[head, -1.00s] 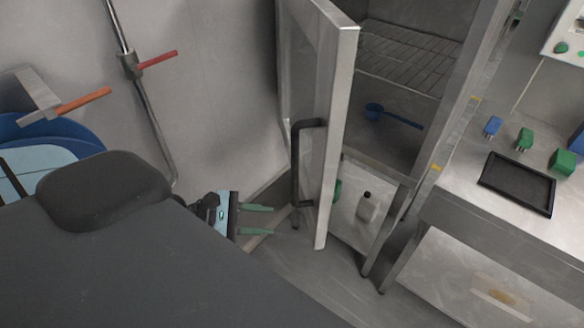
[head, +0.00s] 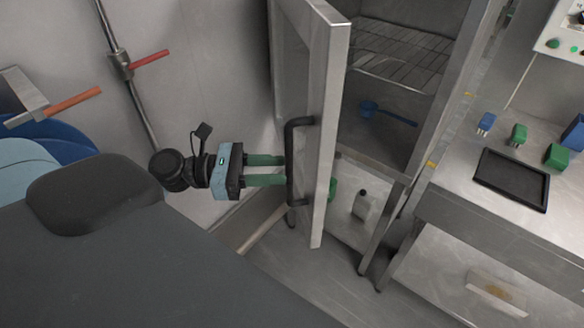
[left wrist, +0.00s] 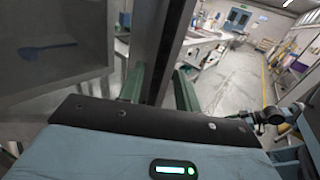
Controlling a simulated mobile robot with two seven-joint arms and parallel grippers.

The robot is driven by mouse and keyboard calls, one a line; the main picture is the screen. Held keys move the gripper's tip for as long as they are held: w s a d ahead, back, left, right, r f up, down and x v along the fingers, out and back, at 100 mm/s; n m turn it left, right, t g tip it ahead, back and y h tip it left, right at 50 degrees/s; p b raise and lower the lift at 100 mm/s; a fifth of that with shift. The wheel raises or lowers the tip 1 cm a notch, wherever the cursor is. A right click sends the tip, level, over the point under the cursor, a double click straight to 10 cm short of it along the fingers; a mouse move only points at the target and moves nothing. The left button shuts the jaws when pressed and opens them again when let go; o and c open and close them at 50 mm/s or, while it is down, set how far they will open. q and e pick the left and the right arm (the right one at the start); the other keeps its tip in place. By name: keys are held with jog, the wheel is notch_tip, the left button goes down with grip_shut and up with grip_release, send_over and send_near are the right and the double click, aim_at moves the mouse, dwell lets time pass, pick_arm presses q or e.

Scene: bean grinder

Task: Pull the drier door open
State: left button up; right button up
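The drier door (head: 323,130) stands partly open in the head view, swung out from the cabinet with the rack inside. Its black vertical handle (head: 292,170) is on the side facing my left gripper. My left gripper (head: 284,170) points right, level with the handle's middle. Its two green fingers are apart, with their tips at the handle. The head view does not show clearly whether they touch it. In the left wrist view, the fingers (left wrist: 158,88) are spread, with a grey upright strip seen between them.
The drier holds a wire rack (head: 400,55) and a blue scoop (head: 385,112). A steel counter with a black tray (head: 512,180) stands right of it. A wall pipe with a red lever (head: 150,59) is at left. Bare floor lies below the door.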

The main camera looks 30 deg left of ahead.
pick_arm(q)
jog(key=shift+x, duration=1.8)
jog(key=shift+c, duration=0.4)
grip_shut()
